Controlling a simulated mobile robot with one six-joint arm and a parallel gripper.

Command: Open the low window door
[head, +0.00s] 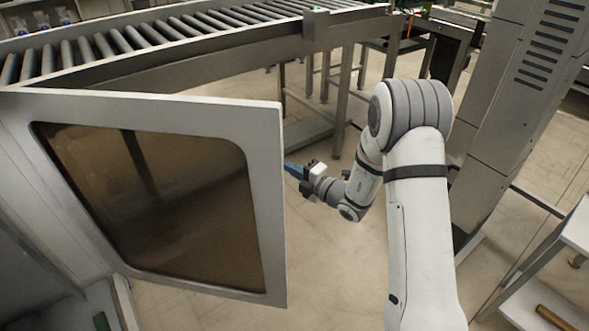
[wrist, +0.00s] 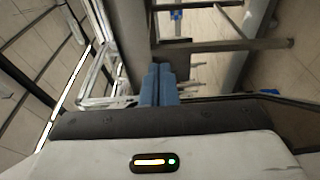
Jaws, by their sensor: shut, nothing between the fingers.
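The window door (head: 269,190) fills the left of the head view, a light grey frame around a brown tinted pane. It stands swung out, with its right edge free over the floor and its left side near grey housing at the picture's edge. My gripper (head: 291,169) is just right of that free edge, its blue fingers pointing left and their tips partly hidden by or right at the edge. In the wrist view the two blue fingers (wrist: 159,72) lie together, shut with nothing between them. I cannot tell whether they touch the door.
A roller conveyor (head: 150,36) runs behind the door, on grey legs (head: 345,100). A tall grey cabinet (head: 520,110) stands at the right. A white shelf stand (head: 575,225) is at the lower right. Bare tiled floor lies between the door and my arm.

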